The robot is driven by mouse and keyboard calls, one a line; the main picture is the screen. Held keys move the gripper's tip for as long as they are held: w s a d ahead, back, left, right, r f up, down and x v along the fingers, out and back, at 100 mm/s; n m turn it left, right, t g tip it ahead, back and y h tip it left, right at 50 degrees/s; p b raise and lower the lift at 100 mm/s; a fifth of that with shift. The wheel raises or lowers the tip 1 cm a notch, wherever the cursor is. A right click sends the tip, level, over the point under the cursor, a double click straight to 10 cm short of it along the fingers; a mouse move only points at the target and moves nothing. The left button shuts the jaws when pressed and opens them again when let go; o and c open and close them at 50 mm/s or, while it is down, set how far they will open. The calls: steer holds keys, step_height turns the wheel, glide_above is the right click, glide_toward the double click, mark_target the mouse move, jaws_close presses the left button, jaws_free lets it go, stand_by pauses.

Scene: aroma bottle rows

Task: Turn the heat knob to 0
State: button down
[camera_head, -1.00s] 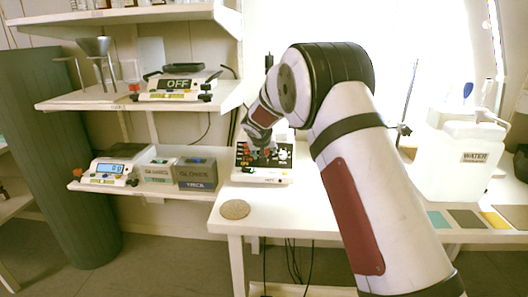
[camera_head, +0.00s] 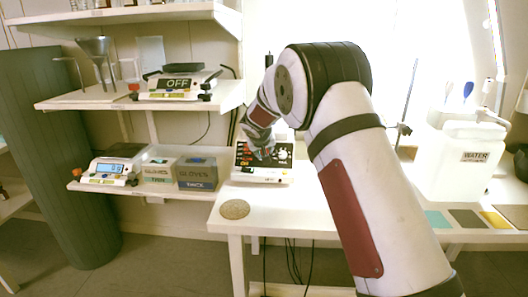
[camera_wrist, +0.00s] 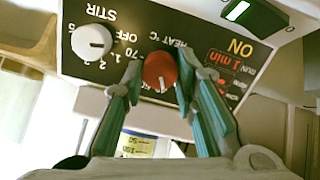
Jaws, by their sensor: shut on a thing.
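The heat knob (camera_wrist: 161,72) is a round red knob with a white pointer line, on the black control panel (camera_wrist: 205,35) of a white hotplate unit (camera_head: 262,178). In the wrist view its panel lettering appears upside down, with "HEAT °C" beside the knob. My gripper (camera_wrist: 163,80) has its two green-padded fingers on either side of the red knob and is shut on it. The white pointer line points toward the bottom of the wrist picture; the number it meets is partly hidden by the fingers. In the head view my gripper (camera_head: 262,150) is at the panel and covers part of it.
A white stir knob (camera_wrist: 92,41) sits beside the heat knob. A lit green switch (camera_wrist: 237,11) is next to "ON". Glove boxes (camera_head: 197,173) and a scale (camera_head: 112,168) stand left of the unit. A round cork mat (camera_head: 234,209) lies in front; a water container (camera_head: 462,160) stands right.

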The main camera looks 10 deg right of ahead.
steer(key=n+b, duration=0.1)
steer(key=n, duration=0.5)
steer(key=shift+a+n+h, duration=0.15)
steer(key=shift+n+h, duration=0.15)
steer(key=shift+n, duration=0.1)
steer(key=n, duration=0.3)
steer(key=shift+n+t, duration=0.3)
steer(key=shift+f+n, duration=0.1)
steer(key=shift+n, duration=1.8)
steer(key=c, duration=1.3)
jaws_free()
steer(key=v, duration=1.2)
steer(key=shift+s+a+f, duration=0.1)
steer(key=shift+a+f, duration=0.1)
steer(key=shift+a, duration=0.1)
